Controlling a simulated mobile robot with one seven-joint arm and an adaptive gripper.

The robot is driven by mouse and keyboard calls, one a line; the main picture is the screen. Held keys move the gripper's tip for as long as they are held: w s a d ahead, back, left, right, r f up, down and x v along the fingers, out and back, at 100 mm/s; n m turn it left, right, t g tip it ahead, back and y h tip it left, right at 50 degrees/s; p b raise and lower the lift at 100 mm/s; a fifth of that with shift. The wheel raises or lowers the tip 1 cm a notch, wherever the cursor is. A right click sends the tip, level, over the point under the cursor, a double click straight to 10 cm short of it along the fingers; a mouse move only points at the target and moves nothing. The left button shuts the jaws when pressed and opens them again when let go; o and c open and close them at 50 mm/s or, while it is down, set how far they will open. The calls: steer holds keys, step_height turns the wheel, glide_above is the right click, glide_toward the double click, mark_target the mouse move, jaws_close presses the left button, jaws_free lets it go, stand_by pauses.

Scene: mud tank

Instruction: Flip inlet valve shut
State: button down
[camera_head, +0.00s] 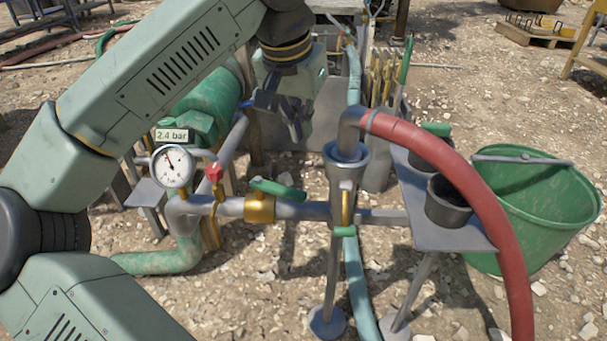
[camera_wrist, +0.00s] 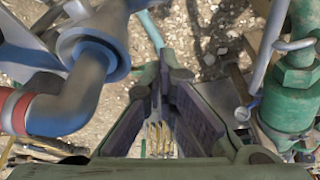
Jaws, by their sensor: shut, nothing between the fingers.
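A brass valve (camera_head: 260,207) sits in the horizontal grey pipe, and its green lever (camera_head: 278,188) lies roughly along the pipe. A second brass valve (camera_head: 346,207) is on the upright pipe, with a green handle (camera_head: 345,231) below it. A small red handle (camera_head: 214,172) stands beside the gauge. Which of these is the inlet valve is not marked. My gripper (camera_head: 294,125) is shut and empty, above and behind the horizontal pipe, apart from the levers. Its fingers also show in the wrist view (camera_wrist: 164,78). No valve lever shows clearly there.
A gauge (camera_head: 172,166) reads 2.4 bar. A red hose (camera_head: 450,165) arches from the grey elbow (camera_head: 352,125), close right of my gripper. A green bucket (camera_head: 535,205) and a black cup (camera_head: 447,200) stand right. Green machinery (camera_head: 200,110) is left; gravel lies in front.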

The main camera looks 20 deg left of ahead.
mark_target(278, 190)
steer(key=shift+f, duration=0.1)
steer(key=f+b, duration=0.1)
steer(key=f, duration=0.2)
steer(key=f+b, duration=0.2)
steer(key=f, duration=0.1)
steer(key=f+b, duration=0.1)
steer(key=f, duration=0.2)
steer(key=shift+w+f+b, duration=0.25)
steer(key=shift+w+b, duration=0.05)
steer(key=shift+w, duration=0.1)
steer(key=shift+s+r, duration=0.1)
steer(key=shift+s, duration=0.7)
steer(key=shift+d, duration=0.1)
steer(key=shift+s, duration=0.15)
